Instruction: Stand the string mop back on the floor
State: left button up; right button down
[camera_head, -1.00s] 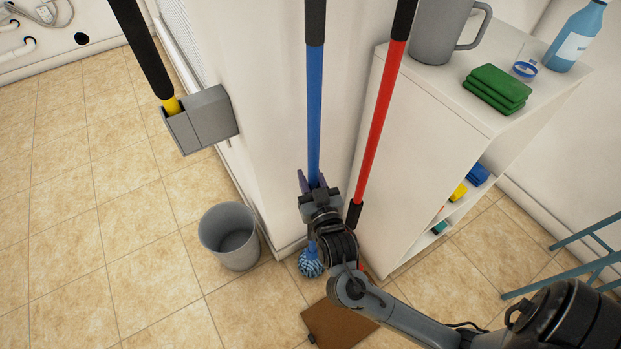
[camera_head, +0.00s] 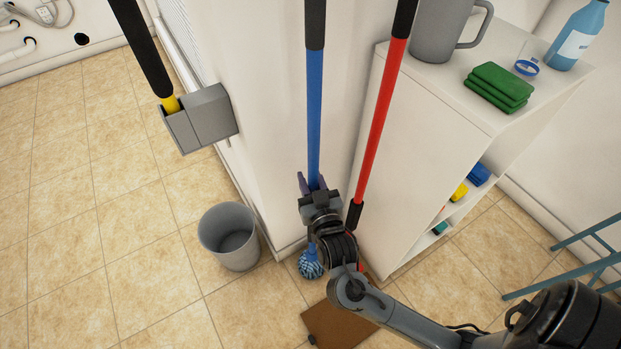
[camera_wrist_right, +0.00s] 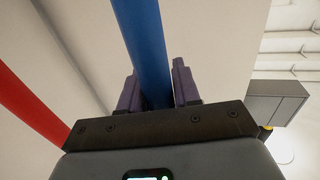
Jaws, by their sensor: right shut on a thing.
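The string mop has a blue handle (camera_head: 314,110) with a black upper grip, and a blue-and-white string head (camera_head: 311,264) low down by the floor near the wall corner. Whether the head touches the floor I cannot tell. My right gripper (camera_head: 313,184) is shut on the blue handle, low on the pole. In the right wrist view the handle (camera_wrist_right: 147,50) runs up between the two purple fingers (camera_wrist_right: 157,88). My wrist hides part of the pole just above the head. My left gripper is not in view.
A red-handled tool (camera_head: 381,120) stands just right of the mop. A grey bucket (camera_head: 229,237) is on the floor at left. A grey wall box (camera_head: 208,118) holds a yellow-and-black handle. A white shelf unit (camera_head: 423,150) is at right. A brown mat (camera_head: 335,325) lies below.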

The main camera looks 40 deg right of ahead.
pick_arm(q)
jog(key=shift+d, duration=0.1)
pick_arm(e)
jog(key=c, duration=0.7)
grip_release()
jog(key=shift+f, duration=0.1)
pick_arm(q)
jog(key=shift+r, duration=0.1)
